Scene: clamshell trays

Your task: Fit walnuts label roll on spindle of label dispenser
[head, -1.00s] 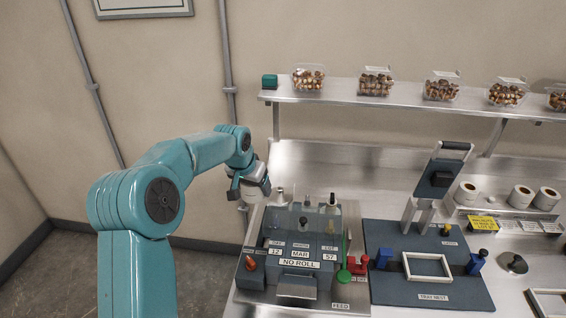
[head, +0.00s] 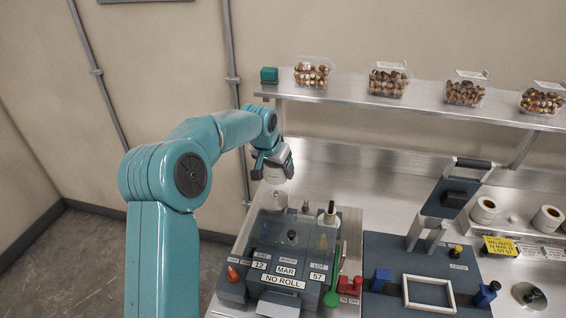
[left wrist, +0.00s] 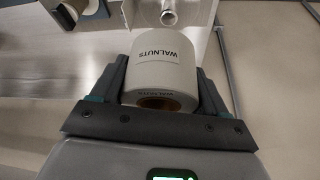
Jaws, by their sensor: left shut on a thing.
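The walnuts label roll (left wrist: 160,72) is white with a brown core and WALNUTS printing. My left gripper (left wrist: 160,90) is shut on it, one finger on each side, in the left wrist view. In the head view my left gripper (head: 272,168) is above the back of the label dispenser (head: 284,282), and the roll is small and hard to make out there. The dispenser is dark grey with a clear cover, and its front plate reads NO ROLL. A pale round post end (left wrist: 169,16) shows beyond the roll; I cannot tell for sure if it is the spindle. My right gripper is not in view.
Spare rolls (head: 484,210) stand behind. A shelf (head: 400,102) with clamshell trays runs above the bench.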

